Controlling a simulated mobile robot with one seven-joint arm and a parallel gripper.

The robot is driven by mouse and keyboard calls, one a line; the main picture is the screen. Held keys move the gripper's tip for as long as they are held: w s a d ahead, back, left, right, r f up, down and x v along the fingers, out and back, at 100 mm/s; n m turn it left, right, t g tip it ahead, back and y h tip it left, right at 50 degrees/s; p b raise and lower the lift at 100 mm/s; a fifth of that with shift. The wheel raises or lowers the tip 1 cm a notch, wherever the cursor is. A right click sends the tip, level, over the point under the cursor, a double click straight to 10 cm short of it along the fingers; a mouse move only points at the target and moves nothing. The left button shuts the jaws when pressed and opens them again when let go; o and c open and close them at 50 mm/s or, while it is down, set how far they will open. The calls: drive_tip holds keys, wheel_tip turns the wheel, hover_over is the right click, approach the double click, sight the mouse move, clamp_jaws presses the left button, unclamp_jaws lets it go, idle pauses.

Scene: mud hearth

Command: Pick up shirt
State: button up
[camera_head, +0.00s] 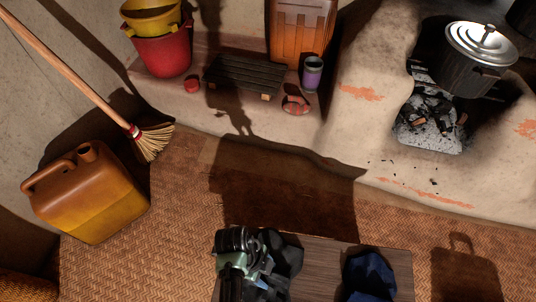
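A crumpled dark blue cloth (368,277), which looks like the shirt, lies on the right part of a brown wooden surface (323,268) at the bottom edge. The picture's edge cuts off its lower part. My gripper (240,262) seems to be the black and pale green mechanism at the left end of this surface, apart from the blue cloth. Its fingertips cannot be made out. A dark shape (287,258) is close beside it; I cannot tell whether it is cloth or part of my arm.
A woven mat covers the floor. A yellow-brown jerrycan (90,197) and a leaning broom (105,105) are at left. Red and yellow buckets (160,52), a dark slatted stool (243,76) and a purple cup (312,74) line the wall. A pot (470,66) sits on the hearth.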

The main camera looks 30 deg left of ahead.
clamp_jaws()
drive_tip(key=shift+r, duration=0.15)
